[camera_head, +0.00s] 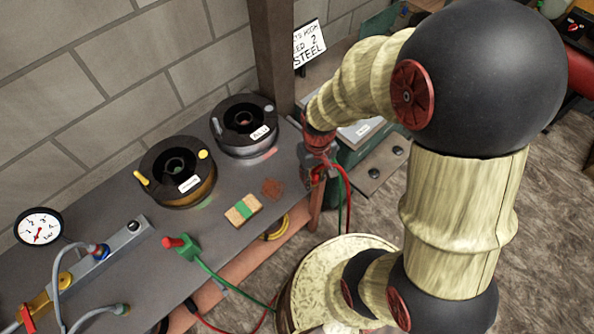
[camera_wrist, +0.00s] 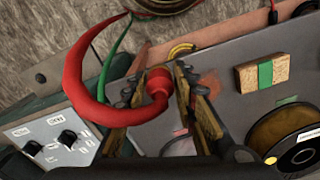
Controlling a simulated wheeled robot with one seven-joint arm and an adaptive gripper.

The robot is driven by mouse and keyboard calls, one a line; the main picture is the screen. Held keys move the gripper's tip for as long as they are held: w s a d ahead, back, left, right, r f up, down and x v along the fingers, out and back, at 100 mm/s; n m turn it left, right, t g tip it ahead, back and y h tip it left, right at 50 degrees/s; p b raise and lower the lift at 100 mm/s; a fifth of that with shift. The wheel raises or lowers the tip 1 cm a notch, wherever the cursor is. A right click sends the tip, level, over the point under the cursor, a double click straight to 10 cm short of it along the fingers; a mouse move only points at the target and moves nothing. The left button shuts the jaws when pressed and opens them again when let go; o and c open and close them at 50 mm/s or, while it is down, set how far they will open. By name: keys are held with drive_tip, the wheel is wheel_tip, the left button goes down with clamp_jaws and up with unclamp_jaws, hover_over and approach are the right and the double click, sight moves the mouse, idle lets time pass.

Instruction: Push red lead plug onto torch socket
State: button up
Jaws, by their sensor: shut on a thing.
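The red lead plug (camera_wrist: 157,84) is between the two fingers of my gripper (camera_wrist: 157,92) in the wrist view, with its rounded red end visible. My gripper is shut on it. The thick red lead (camera_wrist: 82,65) loops away from the plug to the left. In the head view my gripper (camera_head: 318,150) is beyond the bench's right end, beside the green machine, and the red lead (camera_head: 348,190) hangs below it. I cannot identify the torch socket with certainty; dark round fittings (camera_head: 373,173) show on the machine's near side.
The machine's knob panel (camera_wrist: 48,138) is left of the fingers. A green cable (camera_wrist: 112,45) runs beside the red lead.

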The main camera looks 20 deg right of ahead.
drive_tip(key=shift+s+d+r+p, duration=0.15)
drive_tip(key=shift+s+d+r, duration=0.3)
drive_tip(key=shift+s, duration=0.25)
drive_tip(key=shift+s+d+r+p, duration=0.1)
drive_tip(key=shift+s+d+r, duration=0.2)
drive_tip(key=shift+s+d, duration=0.3)
drive_tip(key=shift+s+d+r+p, duration=0.15)
drive_tip(key=shift+s+d+r, duration=0.25)
drive_tip(key=shift+s, duration=0.4)
